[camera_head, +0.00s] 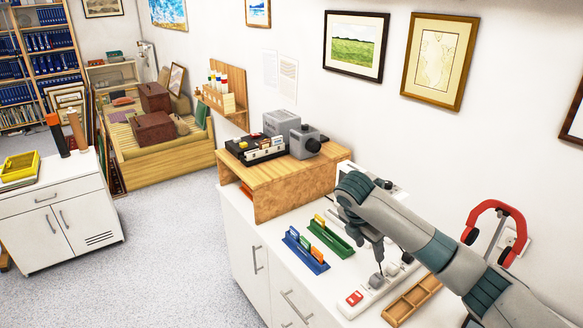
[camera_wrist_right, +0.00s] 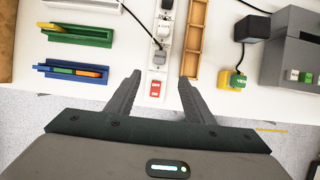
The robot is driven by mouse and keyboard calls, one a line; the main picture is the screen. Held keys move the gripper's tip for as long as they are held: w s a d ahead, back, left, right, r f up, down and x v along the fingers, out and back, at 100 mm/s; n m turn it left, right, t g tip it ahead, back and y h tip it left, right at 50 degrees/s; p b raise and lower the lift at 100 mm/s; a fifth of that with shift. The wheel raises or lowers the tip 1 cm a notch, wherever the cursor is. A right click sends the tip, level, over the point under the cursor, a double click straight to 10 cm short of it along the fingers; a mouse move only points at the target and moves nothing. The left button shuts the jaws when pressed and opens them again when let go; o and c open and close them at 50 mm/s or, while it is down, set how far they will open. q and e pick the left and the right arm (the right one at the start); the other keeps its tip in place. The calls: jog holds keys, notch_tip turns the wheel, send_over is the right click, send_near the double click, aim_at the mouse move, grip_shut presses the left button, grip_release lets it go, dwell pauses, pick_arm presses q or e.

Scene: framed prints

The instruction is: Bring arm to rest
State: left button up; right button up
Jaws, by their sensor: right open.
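My right arm reaches in from the lower right in the head view. Its right gripper (camera_head: 374,250) hangs pointing down over the white cabinet top, partly hidden by my own wrist. In the right wrist view the right gripper (camera_wrist_right: 160,78) has its two fingers well apart with nothing held between them. A white power strip (camera_wrist_right: 157,74) with grey plugs and a red switch (camera_wrist_right: 154,89) lies below, seen between the fingers. The strip's red switch end also shows in the head view (camera_head: 354,298). My left gripper is not in view.
A green rack (camera_head: 331,236) and a blue rack (camera_head: 305,251) stand left of the strip; a wooden tray (camera_head: 411,301) lies right of it. A wooden riser (camera_head: 300,188) carries grey devices. Red headphones (camera_head: 490,222) hang on the wall. Floor (camera_head: 180,240) between the cabinets is clear.

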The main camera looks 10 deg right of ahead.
jog(key=s+a+f+m+t+y, duration=0.1)
jog(key=s+a+f+m+y, duration=0.5)
jog(key=s+a+f, duration=1.05)
jog(key=s+d+f+m+h, duration=0.1)
jog(key=s+d+m, duration=0.1)
jog(key=s+m, duration=0.75)
jog(key=s+d+f+m+h, duration=0.15)
jog(key=s+m, duration=0.35)
jog(key=s, duration=0.9)
notch_tip(320, 180, down, 32)
jog(key=s+b, duration=0.2)
jog(key=b, duration=0.1)
jog(key=s+d+f+g+b, duration=0.1)
jog(key=s+d+f+b, duration=0.1)
jog(key=s+f, duration=1.5)
jog(key=shift+s+d+f+g+y+b, duration=0.25)
jog(key=shift+d+f+g+y+b, duration=0.15)
jog(key=shift+d+f, duration=0.35)
